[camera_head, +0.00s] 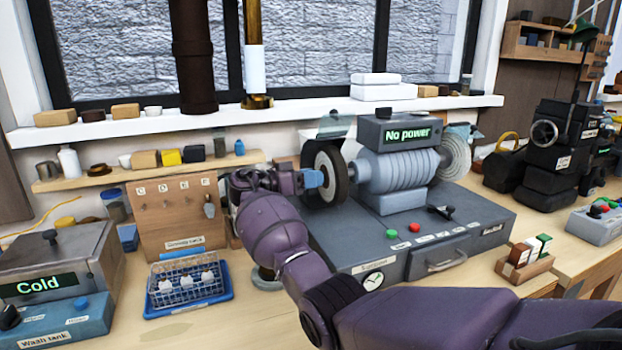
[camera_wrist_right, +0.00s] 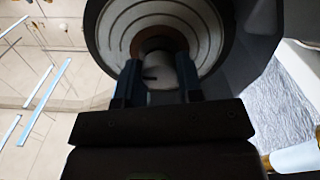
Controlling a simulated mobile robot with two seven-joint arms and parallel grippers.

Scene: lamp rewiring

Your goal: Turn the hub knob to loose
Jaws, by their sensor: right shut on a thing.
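The bench grinder (camera_head: 392,170) stands on a grey base and its display reads "No power". The hub knob (camera_wrist_right: 160,70) is a pale, short cylinder at the centre of the grinder's left wheel (camera_head: 329,172), which also fills the top of the right wrist view (camera_wrist_right: 205,30). My right gripper (camera_head: 312,179) reaches the wheel's hub from the left. In the right wrist view its two fingers (camera_wrist_right: 160,82) stand on either side of the knob and are shut on it. A dark mark shows on the knob's face. The knob is hidden in the head view. My left gripper is not in view.
The grinder's base (camera_head: 470,212) carries a green button, a red button and a dark lever. A wash tank (camera_head: 55,270) reading "Cold" stands at the left. A blue tray (camera_head: 222,293) with a wire basket and a wooden key board (camera_head: 150,210) stand beside my right arm.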

